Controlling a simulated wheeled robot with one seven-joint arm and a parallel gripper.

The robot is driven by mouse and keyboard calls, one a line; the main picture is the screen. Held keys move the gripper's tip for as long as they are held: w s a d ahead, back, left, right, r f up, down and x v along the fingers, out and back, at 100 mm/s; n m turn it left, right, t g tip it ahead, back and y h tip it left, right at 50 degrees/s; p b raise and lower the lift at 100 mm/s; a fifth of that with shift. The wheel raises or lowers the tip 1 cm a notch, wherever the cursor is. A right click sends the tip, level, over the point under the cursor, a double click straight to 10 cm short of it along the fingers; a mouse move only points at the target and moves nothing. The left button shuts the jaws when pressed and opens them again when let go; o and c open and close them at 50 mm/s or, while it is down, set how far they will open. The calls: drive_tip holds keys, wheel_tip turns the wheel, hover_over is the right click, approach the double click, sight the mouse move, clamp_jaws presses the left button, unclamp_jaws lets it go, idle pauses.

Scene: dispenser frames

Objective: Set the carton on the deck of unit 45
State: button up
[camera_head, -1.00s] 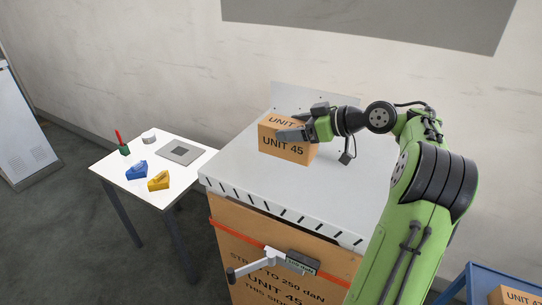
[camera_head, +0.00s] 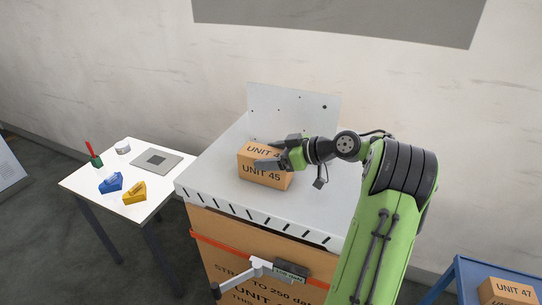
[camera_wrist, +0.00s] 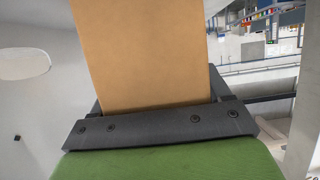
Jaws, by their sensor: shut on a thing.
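A brown carton (camera_head: 264,173) marked UNIT 45 is in my gripper (camera_head: 269,154), whose dark fingers are shut on its upper part. The carton looks upright, over the middle of the grey-white deck (camera_head: 215,182) of a large brown unit (camera_head: 225,245). The unit's front print, partly covered, reads UNIT 4-something; an earlier view shows 45. I cannot tell whether the carton's underside touches the deck. In the wrist view the carton's plain brown face (camera_wrist: 145,55) rises beyond the dark gripper plate.
A raised back panel (camera_head: 290,108) stands at the deck's rear. A white table (camera_head: 145,215) at left holds a blue piece (camera_head: 111,182), a yellow piece (camera_head: 134,193) and a grey plate (camera_head: 157,161). A blue stand (camera_head: 465,275) at right bears a UNIT 47 carton (camera_head: 508,292).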

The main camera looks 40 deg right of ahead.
drive_tip(key=shift+f, duration=0.15)
drive_tip(key=o, duration=1.3)
drive_tip(key=shift+o, duration=0.2)
